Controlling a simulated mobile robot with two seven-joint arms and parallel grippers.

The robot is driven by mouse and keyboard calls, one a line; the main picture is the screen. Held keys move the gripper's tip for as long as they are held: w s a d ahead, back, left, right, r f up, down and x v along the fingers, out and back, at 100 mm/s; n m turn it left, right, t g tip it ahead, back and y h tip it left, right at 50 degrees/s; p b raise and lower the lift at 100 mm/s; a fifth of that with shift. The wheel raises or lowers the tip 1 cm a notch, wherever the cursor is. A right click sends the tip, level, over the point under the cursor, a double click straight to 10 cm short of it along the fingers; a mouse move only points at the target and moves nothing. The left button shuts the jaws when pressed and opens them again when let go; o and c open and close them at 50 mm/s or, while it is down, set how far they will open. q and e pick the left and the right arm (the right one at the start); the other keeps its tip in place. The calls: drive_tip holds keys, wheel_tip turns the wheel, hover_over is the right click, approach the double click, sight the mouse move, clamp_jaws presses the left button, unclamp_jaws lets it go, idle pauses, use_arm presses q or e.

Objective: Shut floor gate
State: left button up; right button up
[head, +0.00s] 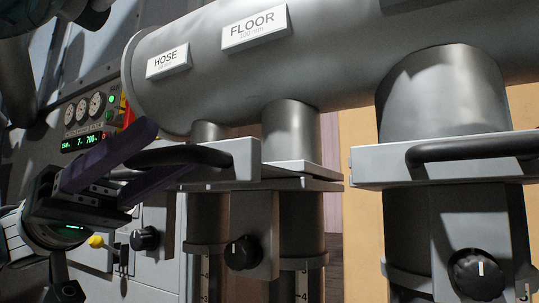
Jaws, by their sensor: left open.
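The FLOOR label (254,28) is on a large grey duct, above a branch pipe (290,132). Below that pipe is a gate with stacked grey plates (312,178). A pulled-out grey plate with a dark bar handle (208,155) reaches left from the gates. Overlap makes it hard to tell whether this plate belongs to the FLOOR or HOSE branch. My left gripper (168,150) is open, with one purple finger above the handle and one below. The handle's left end is hidden between the fingers; contact cannot be told. My right gripper is not in view.
The HOSE label (167,61) is left of FLOOR. A larger gate with a black handle (470,150) and a black knob (480,273) stands at right. Another knob (243,252) is below the middle gates. A gauge panel (85,112) is behind my left gripper.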

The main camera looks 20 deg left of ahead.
use_arm(q)
drive_tip(key=shift+c, duration=0.2)
clamp_jaws()
idle(1.3)
